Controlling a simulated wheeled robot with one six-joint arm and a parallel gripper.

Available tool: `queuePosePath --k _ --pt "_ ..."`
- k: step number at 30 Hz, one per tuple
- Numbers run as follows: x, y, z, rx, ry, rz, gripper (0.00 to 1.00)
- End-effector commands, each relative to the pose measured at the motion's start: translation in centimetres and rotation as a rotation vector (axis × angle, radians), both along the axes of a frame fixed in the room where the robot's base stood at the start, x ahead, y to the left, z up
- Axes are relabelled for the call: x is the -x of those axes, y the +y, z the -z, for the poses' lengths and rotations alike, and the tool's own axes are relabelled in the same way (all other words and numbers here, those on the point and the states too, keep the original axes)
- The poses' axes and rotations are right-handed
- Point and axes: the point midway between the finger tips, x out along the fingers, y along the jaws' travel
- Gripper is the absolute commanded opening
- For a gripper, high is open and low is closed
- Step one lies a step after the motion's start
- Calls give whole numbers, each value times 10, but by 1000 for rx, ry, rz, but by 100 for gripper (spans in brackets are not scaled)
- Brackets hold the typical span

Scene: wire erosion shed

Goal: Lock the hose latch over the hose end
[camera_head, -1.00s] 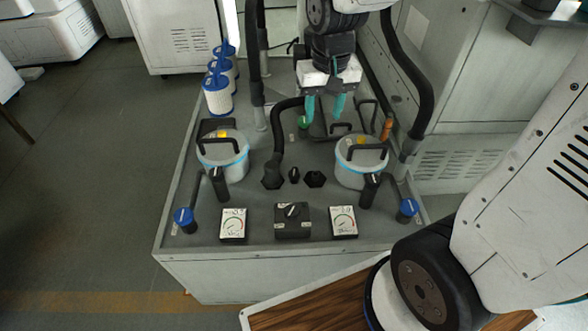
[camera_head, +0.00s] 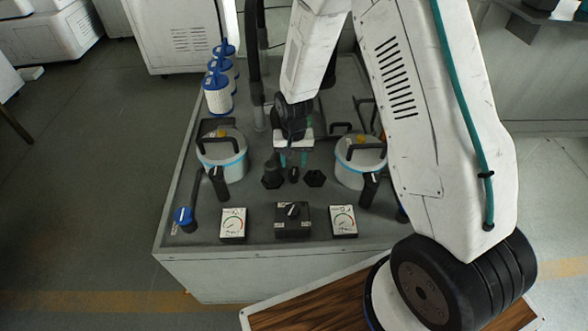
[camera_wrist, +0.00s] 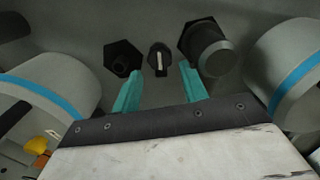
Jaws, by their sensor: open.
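The hose latch looks like the small black knob with a white line (camera_head: 294,174), between two black hexagonal fittings; it also shows in the wrist view (camera_wrist: 160,60). The hose end looks like the dark, grey-faced cylinder (camera_wrist: 208,52) in the right-hand fitting of the wrist view; in the head view it stands left of the knob (camera_head: 271,165). The other fitting (camera_head: 314,178) looks empty. My gripper (camera_head: 294,158) is open, its teal fingers pointing towards the knob. In the wrist view the fingertips (camera_wrist: 160,72) lie either side of it, with no clear contact.
Two grey pots with blue bands and black handles flank the fittings, one left (camera_head: 222,157) and one right (camera_head: 358,165). Gauges (camera_head: 233,224) and (camera_head: 343,221) and a dark switch box (camera_head: 292,219) sit at the front. Blue-capped filters (camera_head: 217,95) stand at back left.

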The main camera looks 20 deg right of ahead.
Motion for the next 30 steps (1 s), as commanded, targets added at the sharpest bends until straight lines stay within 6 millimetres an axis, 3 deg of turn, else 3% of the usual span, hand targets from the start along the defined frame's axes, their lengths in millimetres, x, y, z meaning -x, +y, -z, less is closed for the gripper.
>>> queuePosePath --k 3,9,19,23,30 --pt "1 0 21 0 3 0 43" --pt "0 0 42 -1 2 0 43" --pt "0 0 47 0 1 -1 43" --pt "0 0 47 0 1 -1 11" --pt "0 0 46 0 0 -9 11"
